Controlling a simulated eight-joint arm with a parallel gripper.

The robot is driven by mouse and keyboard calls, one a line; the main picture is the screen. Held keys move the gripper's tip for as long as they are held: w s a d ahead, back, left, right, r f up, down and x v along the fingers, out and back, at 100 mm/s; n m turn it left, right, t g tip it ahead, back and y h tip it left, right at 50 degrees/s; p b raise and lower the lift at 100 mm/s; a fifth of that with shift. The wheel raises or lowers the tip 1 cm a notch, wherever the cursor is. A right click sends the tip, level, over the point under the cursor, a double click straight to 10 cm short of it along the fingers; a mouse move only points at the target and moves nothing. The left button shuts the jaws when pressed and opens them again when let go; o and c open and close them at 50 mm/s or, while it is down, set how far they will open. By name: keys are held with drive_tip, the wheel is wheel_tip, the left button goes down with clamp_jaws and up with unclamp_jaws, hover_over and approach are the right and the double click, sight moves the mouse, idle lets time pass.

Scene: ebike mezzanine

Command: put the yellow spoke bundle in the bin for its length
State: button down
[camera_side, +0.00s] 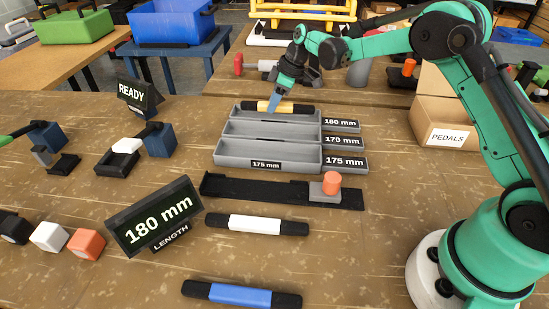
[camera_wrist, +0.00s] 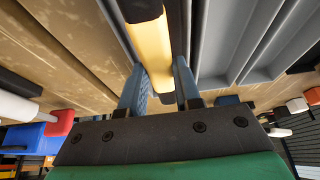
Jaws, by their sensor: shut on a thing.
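The yellow spoke bundle (camera_side: 284,107) has black ends and lies level at the back compartment of the grey three-part bin (camera_side: 227,158). My gripper (camera_side: 274,101) is shut on its middle from above. In the wrist view the yellow bundle (camera_wrist: 152,45) runs between my two blue fingers (camera_wrist: 160,88). I cannot tell whether the bundle touches the bin or hangs just above it. The back compartment lines up with the 180 mm label (camera_side: 341,123). The length display (camera_side: 155,214) reads 180 mm.
A black gauge tray with an orange-knobbed block (camera_side: 331,185) lies in front of the bin. A white bundle (camera_side: 256,225) and a blue bundle (camera_side: 241,295) lie nearer. A READY sign (camera_side: 133,91) stands left, a PEDALS box (camera_side: 447,122) right.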

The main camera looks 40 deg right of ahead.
drive_tip(key=shift+f, duration=0.2)
drive_tip(key=c, duration=0.5)
unclamp_jaws()
drive_tip(key=shift+c, duration=0.2)
drive_tip(key=v, duration=0.6)
wheel_tip(320, 180, up, 6)
drive_tip(key=shift+f, duration=0.15)
